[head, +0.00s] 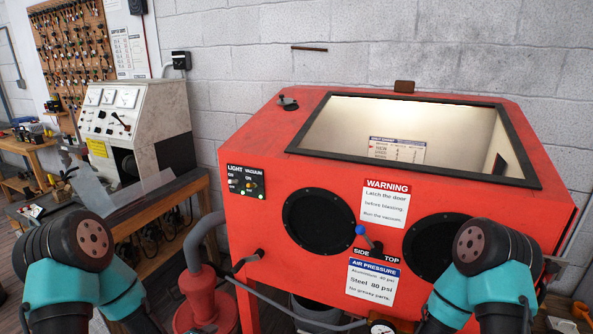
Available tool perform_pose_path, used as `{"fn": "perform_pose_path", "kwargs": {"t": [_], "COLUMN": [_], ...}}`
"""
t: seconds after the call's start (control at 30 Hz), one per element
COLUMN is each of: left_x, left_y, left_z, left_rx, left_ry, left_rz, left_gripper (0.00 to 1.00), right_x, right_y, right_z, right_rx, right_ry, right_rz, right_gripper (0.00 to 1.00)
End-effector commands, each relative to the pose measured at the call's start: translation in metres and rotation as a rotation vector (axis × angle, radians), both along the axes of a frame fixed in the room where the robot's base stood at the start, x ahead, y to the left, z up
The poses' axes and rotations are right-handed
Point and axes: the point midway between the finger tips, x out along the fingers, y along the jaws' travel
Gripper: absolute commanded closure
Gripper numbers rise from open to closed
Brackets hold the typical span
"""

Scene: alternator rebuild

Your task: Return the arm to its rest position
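My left arm (75,262) shows at the lower left as a dark rounded joint with teal links. My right arm (485,270) shows at the lower right with a similar dark joint and teal links, in front of the red blast cabinet (270,160). Both arms run out of the bottom of the head view. Neither gripper can be seen, so what they hold, if anything, is hidden.
The cabinet has a framed window (415,140), two round black arm ports and a blue-knobbed lever (362,232). A red vacuum (205,312) with a grey hose stands left of it. A test bench (135,125) with gauges stands on a wooden table further left.

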Motion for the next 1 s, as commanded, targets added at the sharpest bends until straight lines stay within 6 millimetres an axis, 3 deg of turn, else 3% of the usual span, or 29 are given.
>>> {"fn": "perform_pose_path", "kwargs": {"t": [0.2,0.5,0.73,1.0], "left_x": [-0.043,-0.118,-0.169,-0.182], "left_y": [-0.009,-0.021,-0.03,-0.032], "left_z": [-0.046,-0.091,-0.104,-0.106], "left_rx": [0.303,0.592,0.679,0.69], "left_ry": [0.139,0.307,0.37,0.377], "left_rz": [-0.215,-0.636,-0.951,-1.038], "left_gripper": [0.5,0.5,0.5,0.5], "right_x": [0.0,0.0,0.0,0.0], "right_y": [0.0,0.0,0.0,0.0], "right_z": [0.0,0.0,0.0,0.0], "right_rx": [0.0,0.0,0.0,0.0], "right_ry": [0.0,0.0,0.0,0.0], "right_rz": [0.0,0.0,0.0,0.0], "right_gripper": [1.0,1.0,1.0,1.0]}}
